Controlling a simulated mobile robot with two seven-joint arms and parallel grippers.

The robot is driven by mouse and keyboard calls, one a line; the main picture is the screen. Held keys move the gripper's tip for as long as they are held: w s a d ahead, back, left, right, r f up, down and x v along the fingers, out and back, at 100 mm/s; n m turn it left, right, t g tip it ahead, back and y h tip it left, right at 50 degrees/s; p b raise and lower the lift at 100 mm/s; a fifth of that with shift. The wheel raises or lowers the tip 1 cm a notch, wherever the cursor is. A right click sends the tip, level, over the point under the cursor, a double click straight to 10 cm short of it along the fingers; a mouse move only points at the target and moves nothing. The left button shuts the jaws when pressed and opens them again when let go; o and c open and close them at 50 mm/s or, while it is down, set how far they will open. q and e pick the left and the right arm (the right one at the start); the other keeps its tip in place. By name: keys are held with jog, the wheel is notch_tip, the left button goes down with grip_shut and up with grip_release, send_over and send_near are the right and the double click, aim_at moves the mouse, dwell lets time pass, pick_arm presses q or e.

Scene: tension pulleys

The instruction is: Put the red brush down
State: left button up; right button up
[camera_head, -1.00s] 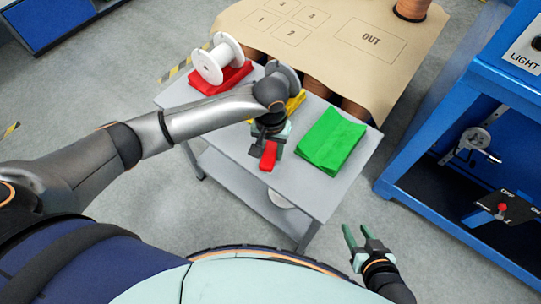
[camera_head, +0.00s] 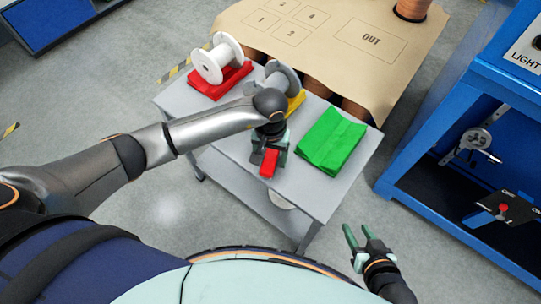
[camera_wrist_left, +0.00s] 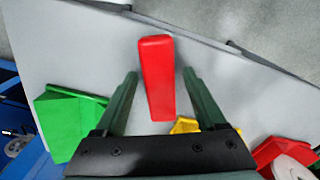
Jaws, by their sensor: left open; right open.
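The red brush (camera_head: 269,162) lies on the grey cart top (camera_head: 236,150), near its front edge. In the left wrist view, the red brush (camera_wrist_left: 157,78) is between the two fingers of my left gripper (camera_wrist_left: 158,92), with a gap on each side. My left gripper (camera_head: 268,152) is open over the brush in the head view and partly hides it. My right gripper (camera_head: 362,240) is open and empty, off to the right in front of the cart.
On the cart are a red cloth (camera_head: 218,82) with a white spool (camera_head: 217,58), a yellow cloth (camera_head: 297,100) with a grey spool (camera_head: 283,74), and a green cloth (camera_head: 331,140). A tan table (camera_head: 330,40) stands behind. A blue bench (camera_head: 440,120) stands right.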

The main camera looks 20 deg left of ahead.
aim_at(270, 158)
pick_arm(q)
notch_tip(270, 158, up, 12)
jog(key=p, duration=0.1)
jog(key=shift+r, duration=0.2)
dwell(0.8)
